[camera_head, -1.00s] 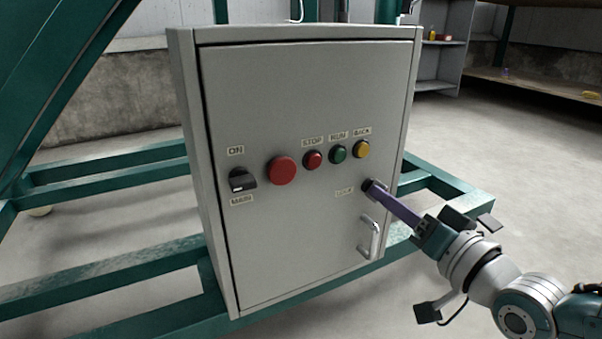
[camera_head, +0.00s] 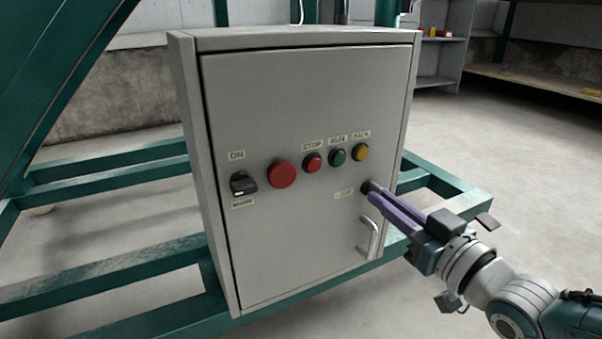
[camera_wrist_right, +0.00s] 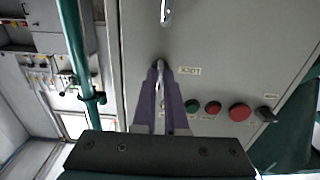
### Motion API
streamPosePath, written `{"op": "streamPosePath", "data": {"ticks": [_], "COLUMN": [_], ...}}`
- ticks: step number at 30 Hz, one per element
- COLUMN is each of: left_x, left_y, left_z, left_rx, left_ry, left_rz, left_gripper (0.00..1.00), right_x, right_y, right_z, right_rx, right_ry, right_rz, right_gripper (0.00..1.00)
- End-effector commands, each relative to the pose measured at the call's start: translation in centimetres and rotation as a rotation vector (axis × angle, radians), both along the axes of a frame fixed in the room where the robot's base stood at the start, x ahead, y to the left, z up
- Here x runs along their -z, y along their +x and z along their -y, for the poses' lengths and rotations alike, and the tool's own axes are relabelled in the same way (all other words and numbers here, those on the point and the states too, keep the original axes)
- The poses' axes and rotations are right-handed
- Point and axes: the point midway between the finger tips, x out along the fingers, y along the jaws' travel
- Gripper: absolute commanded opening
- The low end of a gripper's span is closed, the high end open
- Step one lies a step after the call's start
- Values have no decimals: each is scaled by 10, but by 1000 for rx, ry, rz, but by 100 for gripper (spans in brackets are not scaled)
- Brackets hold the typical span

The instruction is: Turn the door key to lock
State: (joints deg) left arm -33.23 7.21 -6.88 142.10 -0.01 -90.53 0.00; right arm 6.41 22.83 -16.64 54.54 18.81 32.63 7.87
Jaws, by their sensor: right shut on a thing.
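The grey control cabinet (camera_head: 300,105) stands with its door closed. The door lock with its key (camera_head: 366,187) is at the right side of the door, above the handle (camera_head: 369,238) and beside a small label (camera_head: 343,196). My right gripper (camera_head: 372,191) reaches in from the lower right with its long purple fingers closed at the key. In the right wrist view the fingertips (camera_wrist_right: 160,70) meet on the key (camera_wrist_right: 159,63), which they largely hide, so its exact angle is hard to tell. My left gripper is not in view.
On the door are a black rotary switch (camera_head: 243,185), a large red button (camera_head: 281,173), and smaller red (camera_head: 312,162), green (camera_head: 338,157) and yellow (camera_head: 361,152) buttons. A green steel frame (camera_head: 105,283) surrounds the cabinet. The floor at right is open.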

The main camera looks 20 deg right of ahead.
Motion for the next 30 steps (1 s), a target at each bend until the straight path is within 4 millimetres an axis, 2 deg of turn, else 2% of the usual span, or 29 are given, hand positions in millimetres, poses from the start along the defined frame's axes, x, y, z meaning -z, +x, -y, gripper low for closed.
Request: {"op": "streamPosePath", "data": {"ticks": [14,15,22,30], "left_x": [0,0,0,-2], "left_y": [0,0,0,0], "left_z": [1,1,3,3], "left_rx": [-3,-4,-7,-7], "left_ry": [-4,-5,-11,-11], "left_rz": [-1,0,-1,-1], "left_gripper": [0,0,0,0], "right_x": [0,0,0,-1], "right_y": [0,0,0,-1], "right_z": [0,0,0,0], "right_rx": [-1,-1,-1,0], "right_ry": [-15,-15,-13,-12], "right_rz": [2,2,1,1], "right_gripper": [0,14,40,40]}}
